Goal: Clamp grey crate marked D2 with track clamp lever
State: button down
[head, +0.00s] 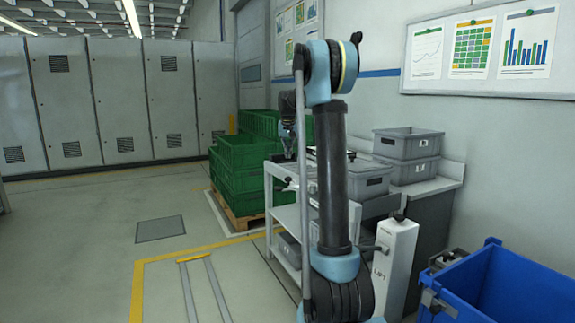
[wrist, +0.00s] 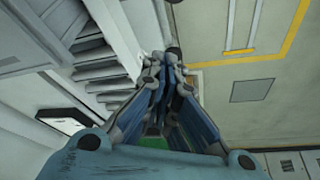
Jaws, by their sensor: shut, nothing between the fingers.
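My gripper (head: 289,128) hangs over the left end of a light grey cart, partly behind my own arm. In the wrist view my gripper (wrist: 166,66) has its fingers together with nothing between them. A grey crate (head: 371,185) stands on the cart top, partly hidden by my arm. Two more grey crates, an upper one (head: 404,145) and a lower one (head: 415,171), are stacked on the bench behind. Their labels are too small to read, so I cannot tell which is D2. A small dark knob (wrist: 173,53) shows just beyond my fingertips; I cannot tell whether it is the clamp lever.
Green crates (head: 240,155) stand stacked on a wooden pallet (head: 238,219) left of the cart (head: 284,218). A white post (head: 396,262) with a lever stands at the front right. A blue bin (head: 500,290) fills the right corner. The floor at left is clear.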

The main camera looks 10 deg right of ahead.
notch_tip(320, 180, down, 9)
jog(key=shift+s, duration=0.4)
dwell(0.4)
jog(key=shift+f, duration=0.1)
jog(key=shift+a, duration=0.1)
